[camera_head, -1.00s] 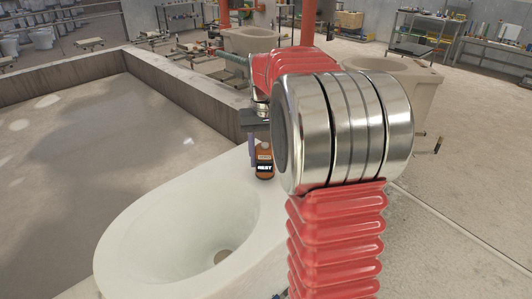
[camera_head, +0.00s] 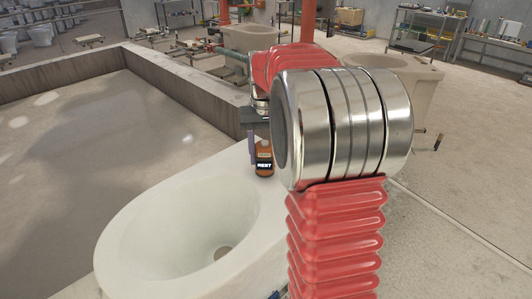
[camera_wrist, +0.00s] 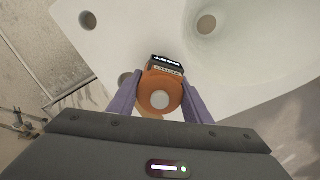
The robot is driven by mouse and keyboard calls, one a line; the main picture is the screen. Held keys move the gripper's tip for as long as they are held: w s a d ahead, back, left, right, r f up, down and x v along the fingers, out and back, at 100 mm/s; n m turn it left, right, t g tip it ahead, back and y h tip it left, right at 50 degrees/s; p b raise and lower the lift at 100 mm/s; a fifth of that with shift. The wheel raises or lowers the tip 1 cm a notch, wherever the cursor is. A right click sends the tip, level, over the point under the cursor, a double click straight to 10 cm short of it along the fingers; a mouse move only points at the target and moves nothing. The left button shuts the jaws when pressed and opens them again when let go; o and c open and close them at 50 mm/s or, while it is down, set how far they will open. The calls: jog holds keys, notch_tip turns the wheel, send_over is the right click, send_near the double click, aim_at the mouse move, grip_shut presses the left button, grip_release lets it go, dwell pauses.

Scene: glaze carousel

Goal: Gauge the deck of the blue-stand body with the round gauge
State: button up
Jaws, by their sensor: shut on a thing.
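The round gauge (camera_head: 264,158) is orange with a small dark display reading what looks like "REST". My gripper (camera_wrist: 159,98) is shut on it, with a purple finger on each side in the wrist view. The gauge (camera_wrist: 160,92) is upright at the deck of the white toilet-shaped body (camera_head: 150,215). I cannot tell whether its base touches the deck. In the wrist view the body (camera_wrist: 250,60) shows its bowl drain and holes in the deck to the left. The body's stand is mostly hidden; a bit of blue (camera_head: 275,294) shows at the bottom edge.
A grey walled basin (camera_head: 70,140) lies to the left. Beige bodies stand behind, one at the back centre (camera_head: 250,38) and one at the right (camera_head: 425,85). Shelves (camera_head: 425,28) line the back. Floor at the right is mostly clear.

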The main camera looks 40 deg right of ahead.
jog(key=shift+f, duration=0.35)
dwell(1.1)
jog(key=o, duration=1)
jog(key=shift+o, duration=0.2)
notch_tip(320, 180, up, 13)
jog(key=shift+f, duration=0.2)
jog(key=shift+r, duration=0.55)
